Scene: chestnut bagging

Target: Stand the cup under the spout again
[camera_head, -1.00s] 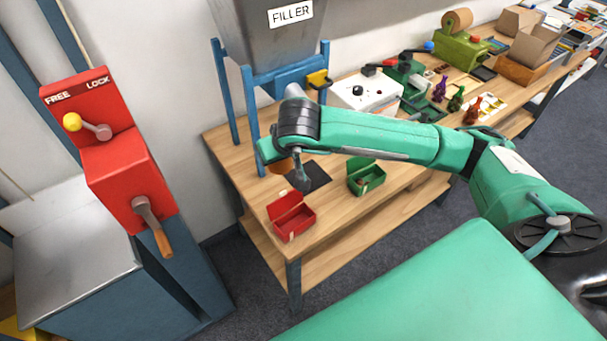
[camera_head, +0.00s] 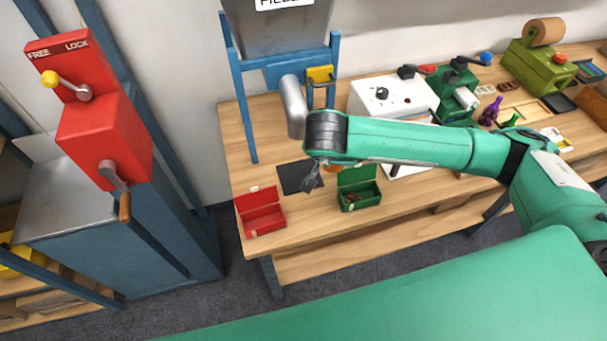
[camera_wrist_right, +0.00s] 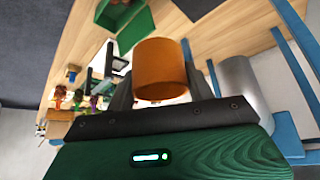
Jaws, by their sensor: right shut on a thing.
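An orange-brown cup (camera_wrist_right: 160,70) is held between the fingers of my right gripper (camera_wrist_right: 160,92) in the right wrist view. In the head view only a sliver of the cup (camera_head: 332,168) shows beneath my wrist. My right gripper (camera_head: 312,180) is over the right edge of a dark mat (camera_head: 293,179). The grey cylindrical spout (camera_head: 293,103) of the filler hangs behind and left of my wrist, apart from the cup. It also shows in the wrist view (camera_wrist_right: 240,88), right of the cup. My left gripper is not in view.
An open red box (camera_head: 262,212) and an open green box (camera_head: 360,190) stand near the table's front edge. Blue filler legs (camera_head: 243,115) rise behind the mat. A white machine (camera_head: 395,100) stands to the right. A red lever unit (camera_head: 105,135) is at left.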

